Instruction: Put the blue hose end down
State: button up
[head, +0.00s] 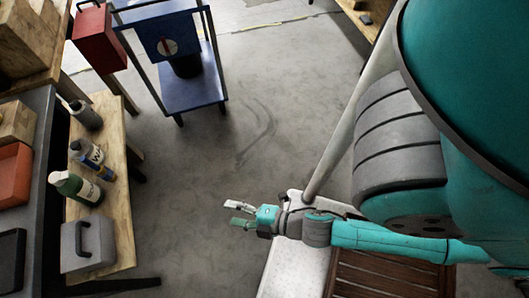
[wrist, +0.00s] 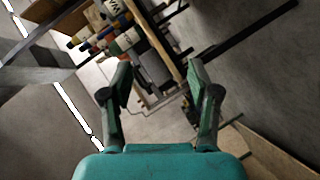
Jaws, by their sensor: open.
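My gripper (head: 238,214) is teal with its two fingers spread, and nothing shows between them. In the head view it sticks out to the left over open floor, beside a pale speckled top. In the wrist view my gripper (wrist: 160,72) is also open, with a clear gap between the fingers. I cannot make out a blue hose end in either view.
A wooden bench (head: 119,214) at left holds several bottles and a grey case (head: 90,245). A blue cart (head: 193,92) stands at the top. The pale speckled top (head: 290,272) and dark slatted wood (head: 375,277) lie below my arm. The middle floor is clear.

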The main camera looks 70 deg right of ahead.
jog(key=s+r+m, duration=0.4)
jog(key=s+m, duration=0.1)
jog(key=shift+s+d+r+m, duration=0.2)
jog(key=shift+d+m, duration=0.05)
jog(key=shift+m, duration=0.15)
jog(key=s+r+m, duration=0.1)
jog(key=r+m, duration=0.1)
jog(key=s+r+m, duration=0.2)
jog(key=m, duration=0.1)
jog(key=s+d+r+m+h, duration=0.1)
jog(key=r+m, duration=0.1)
jog(key=shift+s+r, duration=0.15)
jog(key=shift+s, duration=0.05)
jog(key=shift+c, duration=0.8)
jog(key=shift+s+r+m, duration=0.1)
jog(key=shift+r+m, duration=0.1)
jog(key=shift+m, duration=0.2)
jog(key=shift+c, duration=0.8)
